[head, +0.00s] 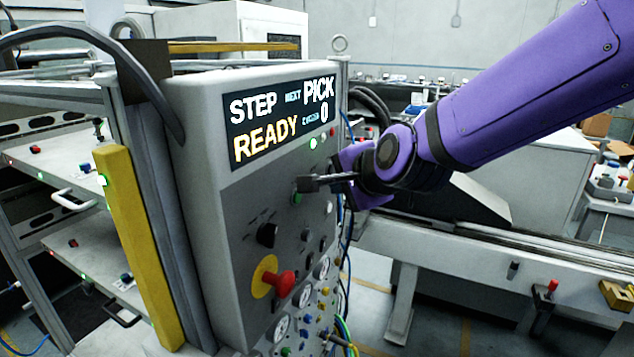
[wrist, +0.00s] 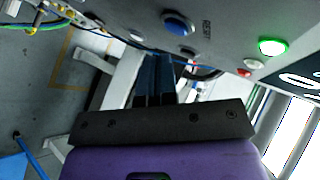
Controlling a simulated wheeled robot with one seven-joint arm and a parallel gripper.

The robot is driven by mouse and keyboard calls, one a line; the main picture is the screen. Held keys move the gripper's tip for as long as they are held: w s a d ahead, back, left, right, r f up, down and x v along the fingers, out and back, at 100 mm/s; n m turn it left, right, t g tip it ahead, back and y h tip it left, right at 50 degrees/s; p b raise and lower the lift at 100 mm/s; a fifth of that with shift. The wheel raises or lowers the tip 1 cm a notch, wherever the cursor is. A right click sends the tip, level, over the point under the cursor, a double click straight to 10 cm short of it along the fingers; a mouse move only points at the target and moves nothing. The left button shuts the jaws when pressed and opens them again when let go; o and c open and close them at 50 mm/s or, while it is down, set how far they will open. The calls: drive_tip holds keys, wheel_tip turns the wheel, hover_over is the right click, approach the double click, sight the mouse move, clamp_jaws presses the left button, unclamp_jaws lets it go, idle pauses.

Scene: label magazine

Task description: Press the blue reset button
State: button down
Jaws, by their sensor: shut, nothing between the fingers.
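The blue button (wrist: 178,24) shows at the top of the wrist view, round with a pale rim, on the grey panel. In the head view I cannot make it out; my gripper covers that part of the panel. My gripper (head: 308,184) is shut and empty, its dark fingers pointing left at the grey control panel (head: 215,200). In the wrist view the fingertips (wrist: 160,58) show just below the blue button and look apart from it. I cannot tell how wide the gap to the panel is.
A green button (head: 297,197) sits close to the fingertips. A black knob (head: 267,235) and a red emergency knob (head: 284,284) stick out lower. The display (head: 279,122) reads STEP READY, NEXT PICK. A lit green lamp (head: 313,143) is above. Cables hang along the panel's right edge.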

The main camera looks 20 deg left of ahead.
drive_tip(key=shift+s+d, duration=0.2)
drive_tip(key=shift+d, duration=2.1)
drive_tip(key=s+d+r+n+h, duration=0.1)
drive_tip(key=d+r+n+h, duration=0.15)
drive_tip(key=d, duration=0.95)
drive_tip(key=s+d+r+n+h, duration=0.15)
drive_tip(key=d+h, duration=0.25)
drive_tip(key=d, duration=0.8)
drive_tip(key=s+d+n+g+h, duration=0.2)
drive_tip(key=s+d, duration=1.4)
drive_tip(key=d, duration=0.2)
drive_tip(key=shift+d+r, duration=0.25)
drive_tip(key=shift+h, duration=0.25)
